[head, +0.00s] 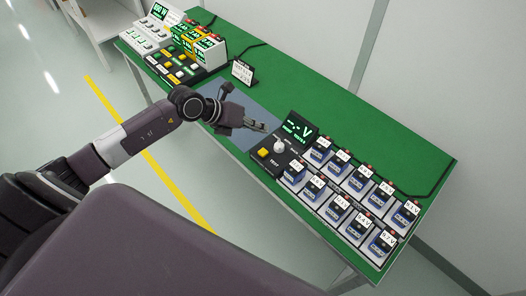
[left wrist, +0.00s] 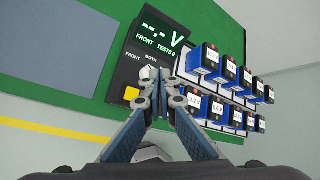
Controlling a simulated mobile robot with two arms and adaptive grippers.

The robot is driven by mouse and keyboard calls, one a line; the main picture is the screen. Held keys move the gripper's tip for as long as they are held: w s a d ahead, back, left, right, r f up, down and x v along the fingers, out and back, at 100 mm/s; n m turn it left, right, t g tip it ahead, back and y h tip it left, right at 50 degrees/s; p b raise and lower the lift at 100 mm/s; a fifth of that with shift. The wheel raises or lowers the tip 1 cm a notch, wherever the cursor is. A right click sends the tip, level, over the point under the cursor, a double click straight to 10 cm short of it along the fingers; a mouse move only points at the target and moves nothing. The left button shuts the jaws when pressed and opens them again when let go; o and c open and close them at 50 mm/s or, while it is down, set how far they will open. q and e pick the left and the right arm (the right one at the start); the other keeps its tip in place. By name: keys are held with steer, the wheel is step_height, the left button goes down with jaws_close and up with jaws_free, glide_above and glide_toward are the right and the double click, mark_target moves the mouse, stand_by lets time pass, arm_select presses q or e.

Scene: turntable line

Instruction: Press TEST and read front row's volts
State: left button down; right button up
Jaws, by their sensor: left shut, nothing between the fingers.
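The tester is a black panel (head: 288,158) on the green table. Its display (head: 297,128) reads "--.- V"; in the left wrist view the display (left wrist: 158,38) also shows "FRONT" and "TESTS 0". A yellow TEST button (head: 263,152) and a white knob (head: 279,146) sit below the display. The yellow button also shows in the left wrist view (left wrist: 131,93), left of my fingers. Batteries with blue fronts (head: 295,172) stand in two rows right of the panel. My left gripper (head: 262,128) is shut and empty, just left of the tester, seemingly above the table. My right gripper is out of view.
A grey mat (head: 244,113) lies left of the tester. A small sign (head: 242,72) stands behind it. Meters and a button panel (head: 178,69) fill the table's far left end. A black cable runs along the right edge. The green middle is mostly clear.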

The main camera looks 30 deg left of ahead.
mark_target(261, 152)
arm_select(q)
step_height(261, 152, down, 8)
steer(key=b, duration=0.6)
steer(key=shift+r, duration=0.15)
steer(key=shift+f, duration=0.4)
stand_by(0.6)
steer(key=shift+f+b, duration=0.45)
steer(key=shift+f, duration=0.45)
stand_by(0.5)
steer(key=shift+r, duration=0.1)
steer(key=shift+r+p, duration=0.55)
steer(key=shift+r, duration=0.25)
